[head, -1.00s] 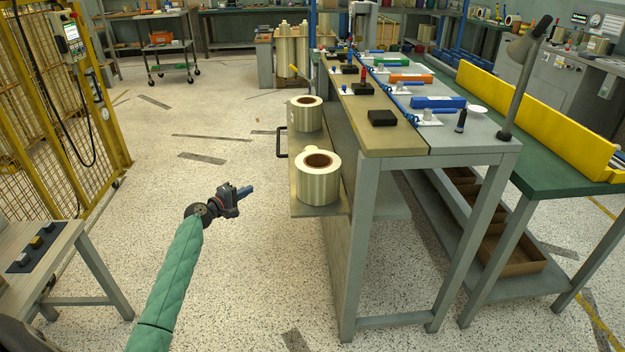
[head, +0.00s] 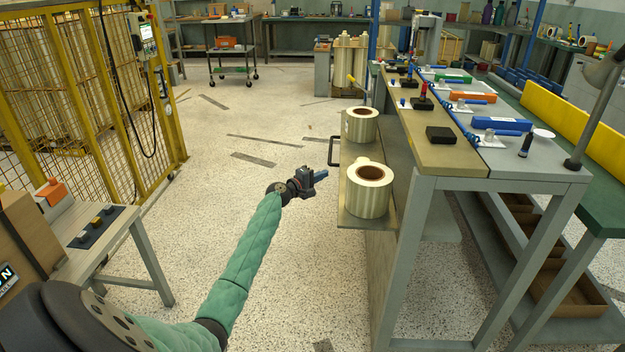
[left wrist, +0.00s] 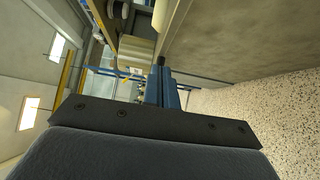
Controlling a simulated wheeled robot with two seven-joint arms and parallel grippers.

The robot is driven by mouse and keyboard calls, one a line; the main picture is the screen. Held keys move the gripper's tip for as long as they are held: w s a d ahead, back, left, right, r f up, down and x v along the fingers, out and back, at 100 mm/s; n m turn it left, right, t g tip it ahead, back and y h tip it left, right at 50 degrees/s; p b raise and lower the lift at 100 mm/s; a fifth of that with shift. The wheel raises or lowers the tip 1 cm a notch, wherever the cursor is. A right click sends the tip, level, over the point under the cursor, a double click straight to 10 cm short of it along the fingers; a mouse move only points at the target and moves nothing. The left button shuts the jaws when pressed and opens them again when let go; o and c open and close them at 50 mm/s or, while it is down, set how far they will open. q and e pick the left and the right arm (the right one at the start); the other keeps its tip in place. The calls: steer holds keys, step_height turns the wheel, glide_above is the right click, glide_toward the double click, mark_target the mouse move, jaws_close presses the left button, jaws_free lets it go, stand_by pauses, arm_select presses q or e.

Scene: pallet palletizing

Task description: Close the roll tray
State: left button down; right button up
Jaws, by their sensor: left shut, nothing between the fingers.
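The roll tray (head: 352,220) is pulled out from the left side of the workbench, with a black handle (head: 332,152) on its outer edge. Two cream rolls stand upright on it, a near roll (head: 366,196) and a far roll (head: 360,127). My left gripper (head: 320,175) is just left of the tray, nearer to me than the handle and apart from it. Its blue fingers are shut and empty. They also show in the left wrist view (left wrist: 165,90), pointing toward the tray area. My right gripper is not in view.
The workbench (head: 445,160) with its grey legs stands right of the tray. A yellow cage fence (head: 110,110) and a small table (head: 100,235) stand at the left.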

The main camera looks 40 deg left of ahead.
arm_select(q)
steer(key=d, duration=0.1)
steer(key=w+d, duration=0.1)
steer(key=d, duration=0.1)
steer(key=shift+w, duration=0.3)
steer(key=w+d, duration=0.3)
steer(key=d, duration=0.2)
steer(key=w+d, duration=0.3)
steer(key=d, duration=0.2)
steer(key=w+d, duration=0.3)
steer(key=d, duration=0.2)
steer(key=shift+w+d+f, duration=0.1)
steer(key=shift+w+d, duration=0.1)
steer(key=shift+w, duration=0.05)
